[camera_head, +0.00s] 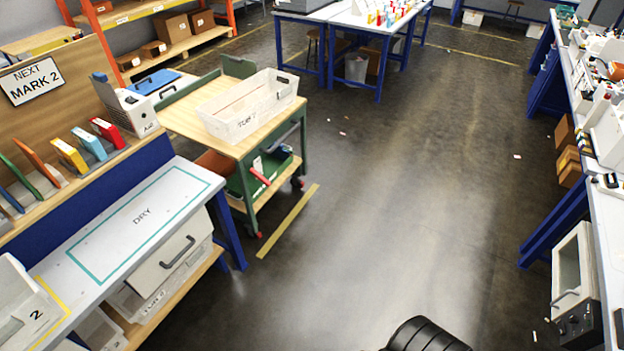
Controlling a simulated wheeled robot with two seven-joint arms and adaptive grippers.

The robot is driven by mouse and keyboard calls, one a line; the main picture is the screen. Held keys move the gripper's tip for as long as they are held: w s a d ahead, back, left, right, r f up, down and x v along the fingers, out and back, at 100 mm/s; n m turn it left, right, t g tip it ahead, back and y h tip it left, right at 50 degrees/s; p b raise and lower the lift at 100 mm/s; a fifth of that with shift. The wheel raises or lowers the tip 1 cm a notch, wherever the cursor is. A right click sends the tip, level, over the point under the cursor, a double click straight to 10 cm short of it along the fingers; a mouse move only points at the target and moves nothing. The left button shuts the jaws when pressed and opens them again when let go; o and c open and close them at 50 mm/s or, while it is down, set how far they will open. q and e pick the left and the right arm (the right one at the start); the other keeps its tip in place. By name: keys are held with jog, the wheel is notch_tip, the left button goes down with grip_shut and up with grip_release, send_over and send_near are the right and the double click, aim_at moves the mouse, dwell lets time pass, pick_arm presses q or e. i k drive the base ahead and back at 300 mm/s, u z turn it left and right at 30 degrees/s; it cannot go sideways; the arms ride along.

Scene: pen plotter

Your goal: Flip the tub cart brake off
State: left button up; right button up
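The tub cart (184,122) stands at centre left, with a wooden top, a green frame and a lower shelf. A translucent white tub (240,128) with a handwritten label sits on its top. A red lever-like part (260,176) with a white tag sticks out at the cart's right side, near the lower shelf. A small red part (259,235) shows at the front caster, and the right caster (297,182) also has red on it. I cannot tell the brake's position. Neither of my grippers is in view.
A bench (190,172) with a "DRY" area stands left of the cart's near side. A yellow floor strip (288,221) lies beside the cart. The floor (390,200) in the middle is open. A long bench (606,215) runs along the right. A black ribbed part shows at the bottom edge.

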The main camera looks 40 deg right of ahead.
aim_at(259, 177)
jog(key=z, duration=1.3)
jog(key=i, duration=0.8)
jog(key=u, duration=0.25)
jog(key=k, duration=0.55)
jog(key=z, duration=0.75)
jog(key=i, duration=1.2)
jog(key=u, duration=0.05)
